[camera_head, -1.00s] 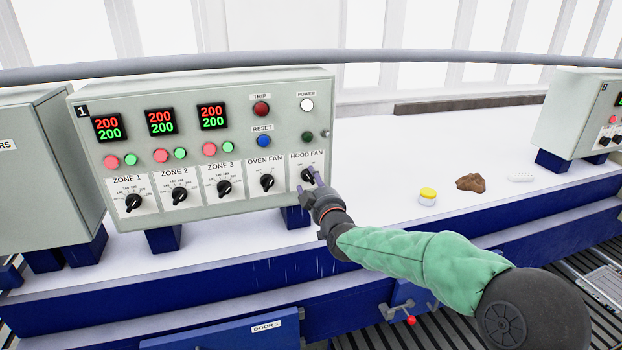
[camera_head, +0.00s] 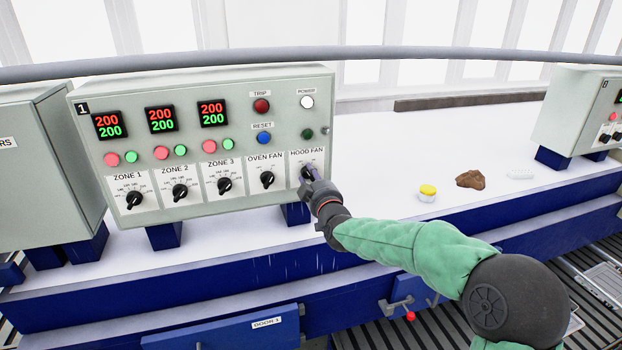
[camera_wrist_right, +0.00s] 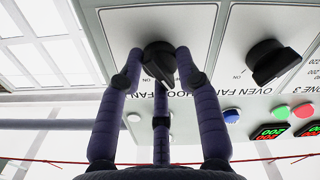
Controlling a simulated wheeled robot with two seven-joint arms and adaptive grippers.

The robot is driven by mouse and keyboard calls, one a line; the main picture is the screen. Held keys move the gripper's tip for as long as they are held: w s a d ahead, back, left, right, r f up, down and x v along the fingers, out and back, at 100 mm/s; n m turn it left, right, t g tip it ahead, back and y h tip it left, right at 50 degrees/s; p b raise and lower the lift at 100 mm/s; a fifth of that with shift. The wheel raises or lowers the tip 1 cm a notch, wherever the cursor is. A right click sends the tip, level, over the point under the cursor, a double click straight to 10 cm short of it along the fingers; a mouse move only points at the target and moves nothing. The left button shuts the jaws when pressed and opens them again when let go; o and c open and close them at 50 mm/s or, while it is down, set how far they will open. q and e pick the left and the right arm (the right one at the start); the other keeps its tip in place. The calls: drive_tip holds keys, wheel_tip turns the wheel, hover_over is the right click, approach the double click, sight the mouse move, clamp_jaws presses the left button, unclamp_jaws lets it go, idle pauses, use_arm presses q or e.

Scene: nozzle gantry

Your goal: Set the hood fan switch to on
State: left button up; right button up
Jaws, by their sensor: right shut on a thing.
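The hood fan switch (camera_head: 306,173) is a black rotary knob at the lower right of the grey control panel (camera_head: 240,195), under the label HOOD FAN. It also shows in the right wrist view (camera_wrist_right: 158,58), between the fingers. My right gripper (camera_head: 313,178) is at the knob, its purple-grey fingers closed around it; it fills the middle of the right wrist view (camera_wrist_right: 160,80). The fingers partly hide the knob and its markings, so I cannot tell its exact setting. My left gripper is not in view.
The oven fan knob (camera_head: 267,180) is just left of the hood fan switch. A grey rail (camera_head: 420,54) crosses above the panel.

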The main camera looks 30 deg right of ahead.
drive_tip(key=m+b, duration=0.9)
drive_tip(key=b, duration=0.1)
drive_tip(key=shift+f, duration=0.25)
drive_tip(key=shift+a+m+b, duration=0.1)
drive_tip(key=shift+m+b, duration=0.6)
drive_tip(key=shift+m, duration=0.6)
drive_tip(key=o, duration=1.1)
drive_tip(key=shift+r, duration=0.1)
drive_tip(key=shift+o, duration=0.2)
drive_tip(key=shift+s+r, duration=0.1)
